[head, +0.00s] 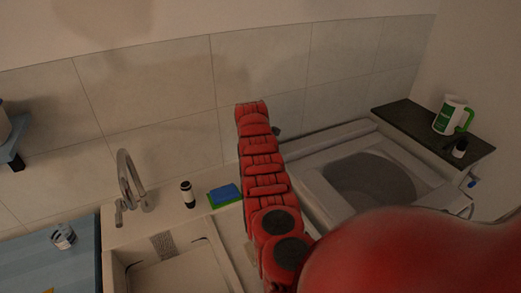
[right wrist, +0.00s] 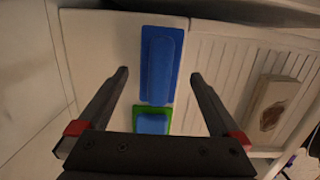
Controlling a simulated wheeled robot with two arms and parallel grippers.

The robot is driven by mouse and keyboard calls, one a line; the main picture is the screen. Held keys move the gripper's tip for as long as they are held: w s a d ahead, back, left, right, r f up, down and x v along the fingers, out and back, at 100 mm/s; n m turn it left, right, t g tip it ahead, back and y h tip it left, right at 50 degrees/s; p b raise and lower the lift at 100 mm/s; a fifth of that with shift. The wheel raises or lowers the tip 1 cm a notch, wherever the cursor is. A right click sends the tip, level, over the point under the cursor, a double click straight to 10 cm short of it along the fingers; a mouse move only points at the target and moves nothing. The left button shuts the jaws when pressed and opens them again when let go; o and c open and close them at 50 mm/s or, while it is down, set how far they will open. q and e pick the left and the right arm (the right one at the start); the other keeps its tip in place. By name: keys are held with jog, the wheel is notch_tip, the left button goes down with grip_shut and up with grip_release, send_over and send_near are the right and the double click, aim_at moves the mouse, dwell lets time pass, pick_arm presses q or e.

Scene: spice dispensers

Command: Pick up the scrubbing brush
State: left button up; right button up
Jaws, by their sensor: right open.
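In the right wrist view, a long blue block with a raised lighter-blue handle, which looks like the scrubbing brush (right wrist: 160,65), lies on a pale surface. Below it in the picture is a smaller green item with a blue top (right wrist: 152,124), partly hidden by my gripper's body. My right gripper (right wrist: 158,75) is open and empty, its two fingers to either side of the brush in the picture, with no contact visible. In the head view, a blue and green item (head: 224,194) lies on the counter left of my red right arm; I cannot separate its parts. My left gripper is out of view.
A sink with a tap (head: 130,180) is at the left, and a dark bottle (head: 188,194) stands beside the blue and green item. A tiled wall (head: 160,80) rises behind. A green and white jug (head: 451,115) stands on a dark shelf at the right.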

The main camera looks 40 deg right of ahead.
jog(key=f+b, duration=0.1)
jog(key=f, duration=0.2)
jog(key=shift+d+f, duration=0.2)
jog(key=shift+r, duration=0.1)
jog(key=shift+c, duration=0.2)
jog(key=shift+c, duration=1.2)
jog(key=c, duration=1.2)
